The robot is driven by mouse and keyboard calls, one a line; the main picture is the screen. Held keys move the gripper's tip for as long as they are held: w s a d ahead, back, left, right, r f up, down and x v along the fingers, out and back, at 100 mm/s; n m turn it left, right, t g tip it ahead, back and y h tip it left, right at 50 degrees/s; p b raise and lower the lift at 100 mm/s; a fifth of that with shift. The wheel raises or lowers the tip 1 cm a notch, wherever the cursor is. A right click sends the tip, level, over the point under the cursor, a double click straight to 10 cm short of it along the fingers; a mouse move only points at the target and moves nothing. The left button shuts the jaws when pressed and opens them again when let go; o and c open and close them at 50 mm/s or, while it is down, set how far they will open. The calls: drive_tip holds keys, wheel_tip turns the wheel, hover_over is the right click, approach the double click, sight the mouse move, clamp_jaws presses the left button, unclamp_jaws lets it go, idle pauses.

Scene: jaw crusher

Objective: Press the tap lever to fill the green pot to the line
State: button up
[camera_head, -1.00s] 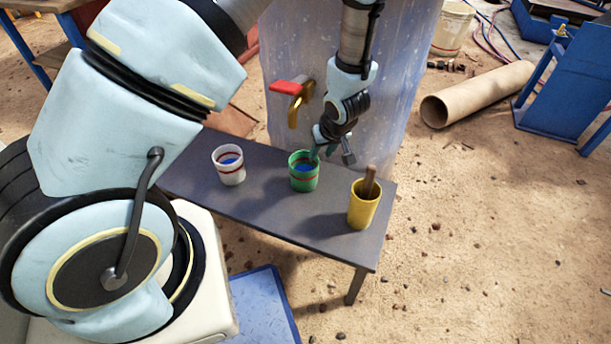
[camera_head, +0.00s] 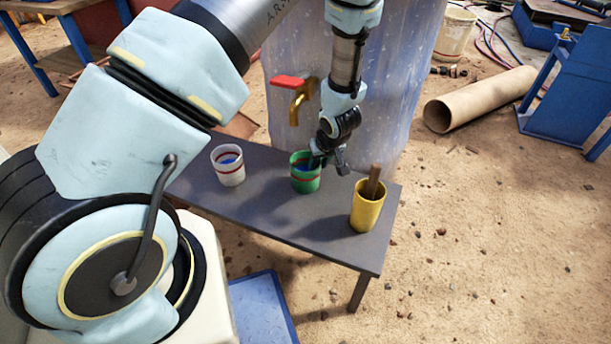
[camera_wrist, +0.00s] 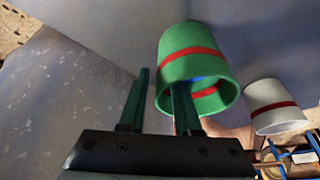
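The green pot (camera_head: 305,180) with a red line stands upright on the dark bench (camera_head: 270,205), in front of the brass tap (camera_head: 303,98). Blue shows inside it; its level against the line is unclear. The red tap lever (camera_head: 288,82) points left. My gripper (camera_head: 317,160) is at the pot's back right rim. In the wrist view the green pot (camera_wrist: 200,60) hangs upside down in the picture. My gripper (camera_wrist: 162,80) is open, one finger across the pot's mouth, the other outside its wall. I cannot tell whether they touch it.
A white pot (camera_head: 229,170) with a red line and blue inside stands left on the bench; it also shows in the wrist view (camera_wrist: 274,108). A yellow cup (camera_head: 367,212) with a brown handle stands right. The translucent tank (camera_head: 385,95) rises behind.

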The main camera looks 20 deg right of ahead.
clamp_jaws()
idle(1.1)
